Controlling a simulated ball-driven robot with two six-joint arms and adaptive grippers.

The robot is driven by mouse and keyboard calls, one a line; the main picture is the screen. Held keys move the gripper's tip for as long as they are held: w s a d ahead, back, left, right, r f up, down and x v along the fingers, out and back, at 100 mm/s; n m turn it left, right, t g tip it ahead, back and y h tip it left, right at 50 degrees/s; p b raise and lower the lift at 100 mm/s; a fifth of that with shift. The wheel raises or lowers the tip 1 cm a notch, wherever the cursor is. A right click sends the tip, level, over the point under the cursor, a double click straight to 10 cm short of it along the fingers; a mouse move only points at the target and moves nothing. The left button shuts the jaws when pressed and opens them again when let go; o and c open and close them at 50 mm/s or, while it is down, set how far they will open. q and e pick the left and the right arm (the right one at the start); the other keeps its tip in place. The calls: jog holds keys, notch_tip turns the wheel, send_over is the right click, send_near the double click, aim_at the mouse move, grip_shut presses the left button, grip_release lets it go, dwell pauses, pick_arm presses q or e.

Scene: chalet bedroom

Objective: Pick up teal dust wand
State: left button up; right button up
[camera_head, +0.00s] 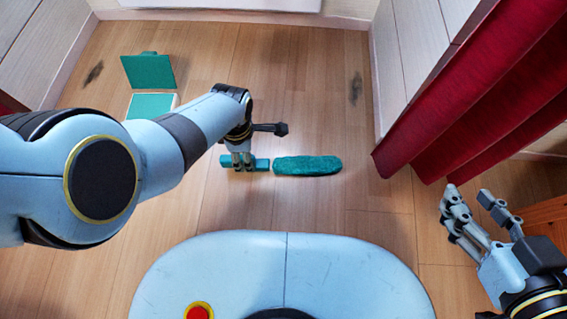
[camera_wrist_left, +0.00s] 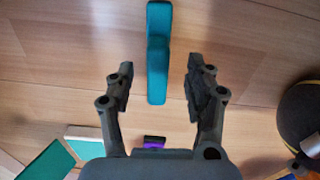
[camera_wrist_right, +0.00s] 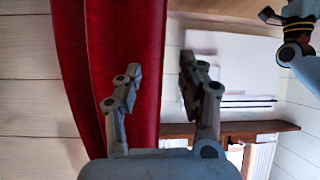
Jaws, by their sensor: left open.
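The teal dust wand (camera_head: 308,166) lies on the wooden floor in front of my base, a fluffy head on the right and a slimmer handle on the left. My left gripper (camera_head: 263,146) is at the handle end, with one finger covering part of the handle. In the left wrist view the wand (camera_wrist_left: 158,50) runs between the two spread fingers (camera_wrist_left: 158,88), with a gap on each side. I cannot tell how far above it they are. My right gripper (camera_head: 468,194) is open and empty at the right, and its fingers (camera_wrist_right: 158,80) stand apart in its wrist view.
A teal flat-panelled object (camera_head: 148,72) stands open on the floor at the far left. A red curtain (camera_head: 480,100) hangs at the right, near my right gripper. A wooden piece (camera_head: 547,217) is at the right edge. Dark marks (camera_head: 355,88) spot the floor, and the middle floor is clear.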

pick_arm(q)
notch_tip(320, 180, down, 2)
jog(key=shift+w+d+f+b, duration=0.1)
jog(key=shift+b, duration=0.65)
jog(key=shift+f+b, duration=0.6)
jog(key=shift+f, duration=0.1)
grip_shut()
pick_arm(e)
jog(key=w+a+r+n+t+y, duration=0.1)
jog(key=w+r+t, duration=0.3)
jog(key=r, duration=0.4)
jog(key=w+a+r+t+y, duration=0.1)
jog(key=w+r+t, duration=0.3)
jog(key=w+r, duration=0.3)
notch_tip(320, 180, up, 2)
jog(key=shift+r+n+t, duration=0.1)
jog(key=shift+n+t, duration=0.3)
